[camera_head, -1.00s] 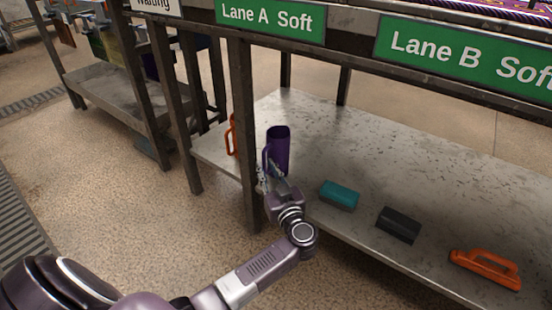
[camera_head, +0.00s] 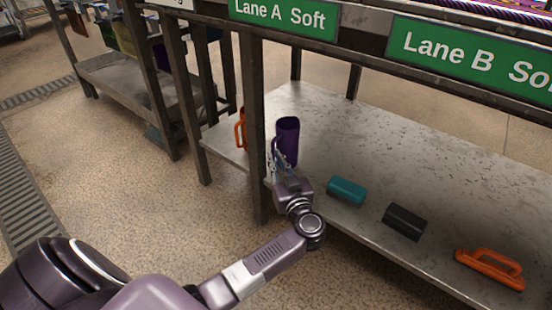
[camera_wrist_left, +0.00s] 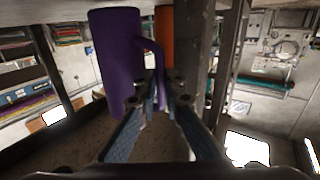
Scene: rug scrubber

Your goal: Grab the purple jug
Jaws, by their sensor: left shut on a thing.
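The purple jug (camera_head: 288,143) is upright over the lower metal shelf (camera_head: 300,105), just right of a dark post. I cannot tell whether its base touches the shelf. My left gripper (camera_head: 277,158) is at the jug's near left side, where the handle is. In the left wrist view the jug (camera_wrist_left: 118,60) fills the upper left, with its handle toward the fingers. My left gripper (camera_wrist_left: 160,88) is shut on this handle there. The fingers partly hide the lower part of the handle. My right gripper is not in view.
A dark post (camera_head: 254,140) stands close left of the jug, with an orange object (camera_head: 240,128) behind it. A teal block (camera_head: 347,190), a dark block (camera_head: 404,221) and an orange-handled tool (camera_head: 489,268) lie along the shelf's front. A sign rail (camera_head: 365,28) runs above.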

